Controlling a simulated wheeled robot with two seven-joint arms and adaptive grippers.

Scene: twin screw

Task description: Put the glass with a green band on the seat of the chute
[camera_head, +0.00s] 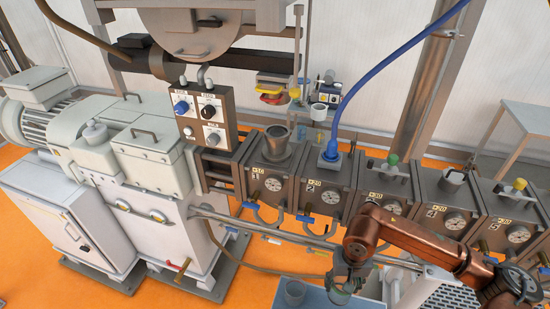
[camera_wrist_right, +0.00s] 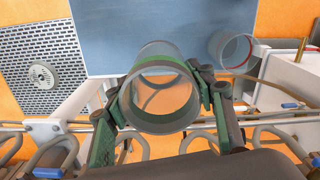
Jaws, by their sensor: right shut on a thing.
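In the right wrist view, the glass with a green band (camera_wrist_right: 160,68) is clear and sits between the fingers of my right gripper (camera_wrist_right: 163,100), which is shut on it. I look into its open mouth. In the head view my right gripper (camera_head: 352,276) is at the bottom, over the blue surface, and the glass is partly hidden there. A grey funnel-like metal piece (camera_head: 277,143) stands on top of the first block, up and to the left of the gripper; it may be the chute, and I cannot make out its seat. My left gripper is not in view.
A second glass (camera_head: 292,292) stands on the blue surface (camera_head: 318,303); the right wrist view shows its red band (camera_wrist_right: 235,66). A row of dark blocks with gauges (camera_head: 330,185), valves and pipes lies beyond my gripper. A blue hose (camera_head: 385,60) rises from the second block.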

